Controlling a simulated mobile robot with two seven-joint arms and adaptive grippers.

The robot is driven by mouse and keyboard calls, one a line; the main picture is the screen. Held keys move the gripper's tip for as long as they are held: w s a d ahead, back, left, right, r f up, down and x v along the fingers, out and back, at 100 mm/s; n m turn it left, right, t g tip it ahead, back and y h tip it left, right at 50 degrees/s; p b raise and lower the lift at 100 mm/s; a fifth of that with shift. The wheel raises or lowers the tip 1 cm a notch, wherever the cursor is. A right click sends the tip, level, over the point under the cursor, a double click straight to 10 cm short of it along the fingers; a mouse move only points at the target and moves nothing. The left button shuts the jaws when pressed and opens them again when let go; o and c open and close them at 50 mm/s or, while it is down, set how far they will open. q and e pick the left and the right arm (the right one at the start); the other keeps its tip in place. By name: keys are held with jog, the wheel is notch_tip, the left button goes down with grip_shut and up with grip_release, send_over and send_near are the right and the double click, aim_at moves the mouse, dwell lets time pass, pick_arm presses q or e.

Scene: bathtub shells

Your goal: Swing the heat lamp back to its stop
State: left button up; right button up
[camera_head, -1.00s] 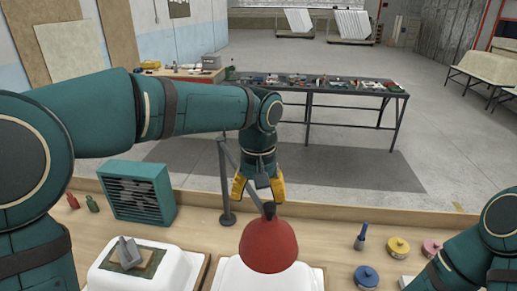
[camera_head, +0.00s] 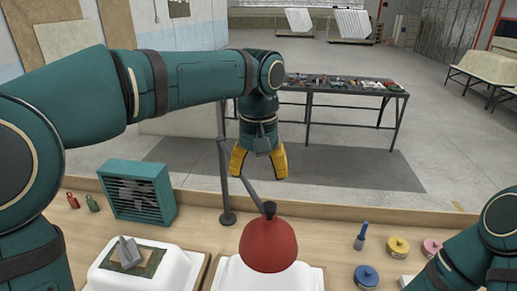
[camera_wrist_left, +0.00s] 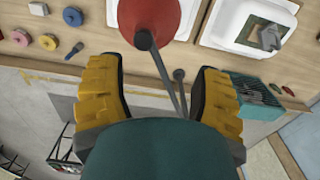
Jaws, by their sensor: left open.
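The heat lamp has a red dome shade (camera_head: 268,245) with a dark knob on top. It hangs on a thin grey arm (camera_head: 250,191) from a post (camera_head: 224,180) on a round base. The shade is over a white tub shell (camera_head: 229,279), hiding part of it. My left gripper (camera_head: 259,172) is open and empty, with yellow fingers pointing down, above and behind the shade's knob.
A teal fan heater (camera_head: 138,192) stands left of the post. Another white tub shell (camera_head: 110,262) with a grey piece on a green pad is at the front left. Small bottles, a brush (camera_head: 361,237) and round tins (camera_head: 367,275) sit on the bench.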

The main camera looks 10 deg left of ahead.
pick_arm(q)
notch_tip(320, 180, up, 4)
jog(key=shift+r, duration=0.25)
dwell(0.5)
